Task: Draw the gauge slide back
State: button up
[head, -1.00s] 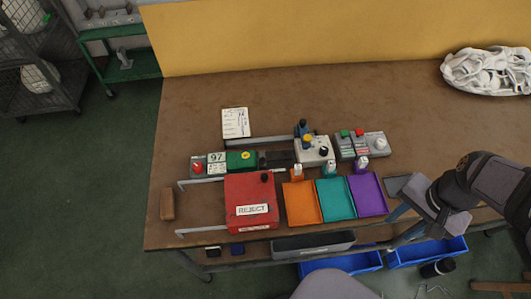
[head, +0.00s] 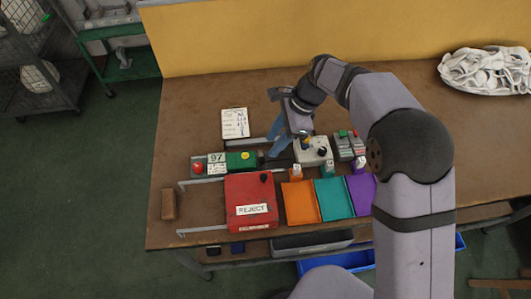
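A grey gauge-like box (head: 314,151) with a yellow knob and a black knob stands mid-bench. To its left is a green unit (head: 243,161) with a yellow button, beside a white display reading 97 (head: 217,160). I cannot tell for certain which part is the gauge slide. My gripper (head: 275,150) points down with its blue fingers over the gap between the green unit and the grey box. The fingers and wrist hide the dark block there and the dark blue knob. I cannot tell whether the fingers touch anything or how far apart they are.
A red REJECT box (head: 251,201) stands in front, with orange (head: 301,202), teal (head: 333,199) and purple (head: 361,190) trays to its right. A white card (head: 235,123) lies behind.

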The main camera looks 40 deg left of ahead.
aim_at(262, 159)
jog(key=shift+p+x, duration=0.95)
jog(key=shift+x, duration=2.65)
